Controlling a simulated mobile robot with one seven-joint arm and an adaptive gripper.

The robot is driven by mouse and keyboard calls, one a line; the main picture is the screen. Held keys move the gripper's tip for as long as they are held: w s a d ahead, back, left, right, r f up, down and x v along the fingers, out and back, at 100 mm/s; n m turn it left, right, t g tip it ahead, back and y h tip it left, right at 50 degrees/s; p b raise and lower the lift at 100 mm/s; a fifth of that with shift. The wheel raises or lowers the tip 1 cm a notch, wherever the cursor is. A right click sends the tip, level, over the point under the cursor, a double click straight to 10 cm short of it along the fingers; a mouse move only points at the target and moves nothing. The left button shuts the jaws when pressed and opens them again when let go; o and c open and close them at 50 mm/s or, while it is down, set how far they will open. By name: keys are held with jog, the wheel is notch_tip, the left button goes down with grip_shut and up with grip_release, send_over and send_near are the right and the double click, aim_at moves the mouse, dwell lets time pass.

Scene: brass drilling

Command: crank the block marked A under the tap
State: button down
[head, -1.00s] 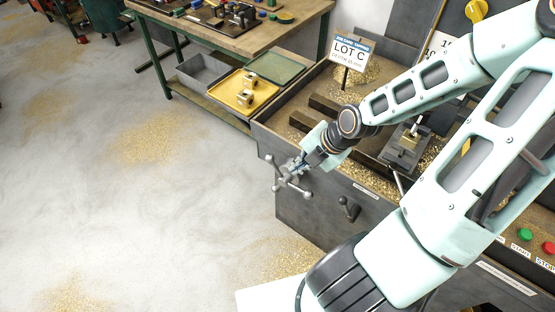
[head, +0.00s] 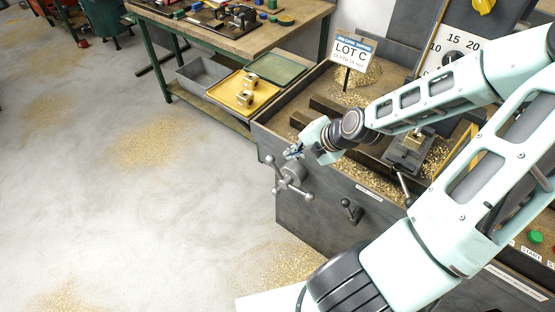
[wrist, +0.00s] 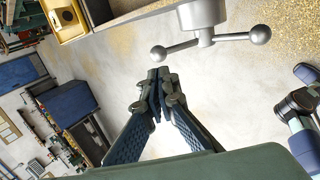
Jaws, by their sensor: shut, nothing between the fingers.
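A brass block (head: 414,141) sits in a grey vise (head: 408,155) on the machine bed, partly behind my arm; I cannot read a mark on it. A grey hand crank (head: 291,176) with ball-ended spokes sticks out of the machine's front side. My gripper (head: 292,152) is shut and empty, just above the crank's hub. In the wrist view my closed fingertips (wrist: 158,76) point at the floor beside the crank (wrist: 204,28), apart from its ball ends. The tap is not clearly visible.
A yellow tray (head: 232,100) with metal blocks (head: 248,88) lies on a low shelf beside a green tray (head: 275,66). A LOT C sign (head: 352,50) stands on the chip-strewn bed. A second lever (head: 350,210) is on the machine front. Open floor lies left.

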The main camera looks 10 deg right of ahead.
aim_at(272, 159)
jog(key=x, duration=0.9)
jog(key=shift+s, duration=0.1)
jog(key=shift+b, duration=0.3)
jog(key=shift+w+a+f+g+b, duration=0.3)
jog(key=shift+w+f+b, duration=0.1)
jog(key=shift+b, duration=0.35)
jog(key=shift+r, duration=0.2)
